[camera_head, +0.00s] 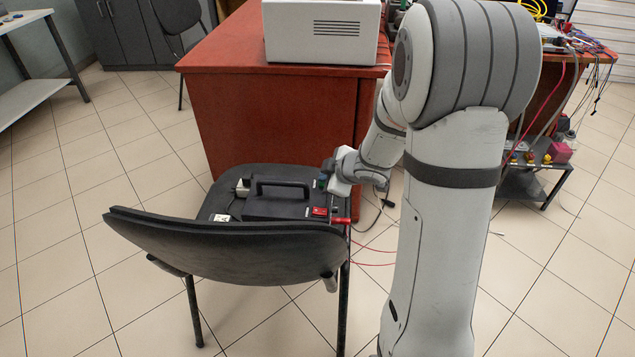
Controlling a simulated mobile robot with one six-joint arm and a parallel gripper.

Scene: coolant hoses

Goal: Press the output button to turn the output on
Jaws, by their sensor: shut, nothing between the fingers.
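A black box-shaped device (275,206) with a carrying handle on top lies on the seat of a dark chair (235,243). The chair's backrest faces me and hides its near lower part. My gripper (329,179) is shut and empty at the device's right end, close to a small green and blue spot (322,182) there. Whether it touches the device, I cannot tell. The output button is too small to make out. Red plugs (322,211) sit at the near right corner of the device.
A red-brown desk (270,115) stands behind the chair with a white machine (322,32) on it. Red and black leads hang from the chair's right side. A cluttered shelf (540,162) is at the right. Tiled floor is free at left.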

